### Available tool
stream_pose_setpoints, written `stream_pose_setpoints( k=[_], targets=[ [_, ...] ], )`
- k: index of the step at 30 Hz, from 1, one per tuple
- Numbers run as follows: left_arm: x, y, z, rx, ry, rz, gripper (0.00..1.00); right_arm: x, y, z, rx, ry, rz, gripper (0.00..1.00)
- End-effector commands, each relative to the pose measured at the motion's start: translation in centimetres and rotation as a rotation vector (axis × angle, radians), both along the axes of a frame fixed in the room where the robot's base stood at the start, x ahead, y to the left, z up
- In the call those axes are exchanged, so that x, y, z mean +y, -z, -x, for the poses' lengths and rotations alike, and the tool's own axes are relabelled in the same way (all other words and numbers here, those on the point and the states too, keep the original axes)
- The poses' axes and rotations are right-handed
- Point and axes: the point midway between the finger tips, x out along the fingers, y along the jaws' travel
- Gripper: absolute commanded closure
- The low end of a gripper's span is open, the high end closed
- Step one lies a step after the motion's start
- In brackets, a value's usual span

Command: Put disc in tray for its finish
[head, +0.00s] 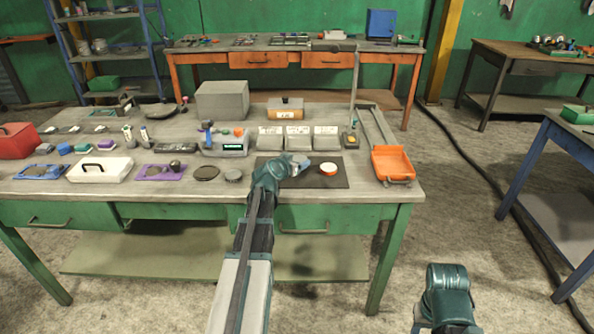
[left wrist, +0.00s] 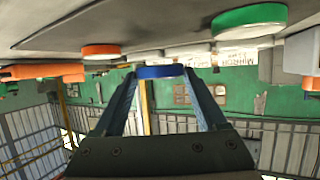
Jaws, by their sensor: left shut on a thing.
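My left gripper (left wrist: 162,78) is shut on a blue-rimmed disc (left wrist: 162,71), held between its fingertips. In the head view this gripper (head: 300,166) is over the dark mat (head: 338,181), and the held disc is hard to make out. An orange-rimmed disc with a pale top (head: 328,168) lies on the mat just right of the gripper; it also shows in the left wrist view (left wrist: 100,51). A green-rimmed disc (left wrist: 250,18) shows in the upside-down wrist view. Three grey trays with pale labels, left (head: 270,138), middle (head: 298,137) and right (head: 326,138), stand behind the mat.
An orange bin (head: 393,163) stands right of the mat. A caddy (head: 224,143) is left of the trays. A grey box (head: 222,100) stands behind.

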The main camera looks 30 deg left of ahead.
Motion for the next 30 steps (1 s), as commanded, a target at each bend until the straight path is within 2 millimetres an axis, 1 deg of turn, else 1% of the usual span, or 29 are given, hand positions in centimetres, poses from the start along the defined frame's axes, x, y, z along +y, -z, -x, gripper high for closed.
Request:
stream_pose_setpoints(
  k=[1, 3, 7, 16, 20, 21, 25, 30],
  targets=[
    [0.1, 0.8, -0.8, -0.001, -0.001, -0.001, 1.00, 0.0, 0.8, 0.0, 0.000, 0.000, 0.000, 0.50],
    [0.1, 2.2, -0.4, -0.001, -0.002, -0.001, 1.00, 0.0, 2.2, 0.0, 0.000, 0.000, 0.000, 0.50],
    [0.0, 3.6, -0.4, -0.001, -0.001, -0.001, 1.00, 0.0, 3.6, 0.0, 0.000, 0.000, 0.000, 0.50],
    [0.0, 3.5, -0.4, -0.001, -0.001, -0.001, 1.00, 0.0, 3.5, 0.0, 0.000, 0.000, 0.000, 0.50],
    [0.1, 3.9, -0.4, -0.001, -0.001, -0.001, 1.00, 0.0, 3.9, 0.0, 0.000, 0.000, 0.000, 0.50],
    [0.0, 3.9, -0.4, 0.000, -0.001, 0.000, 0.24, 0.0, 3.9, 0.0, 0.000, 0.000, 0.000, 0.50],
    [0.0, 3.8, -0.4, 0.000, 0.000, 0.000, 0.01, 0.0, 3.8, 0.0, 0.000, 0.000, 0.000, 0.50],
    [0.0, 3.8, -0.4, 0.000, 0.000, 0.000, 0.00, 0.0, 3.8, 0.0, 0.000, 0.000, 0.000, 0.50]
  ],
)
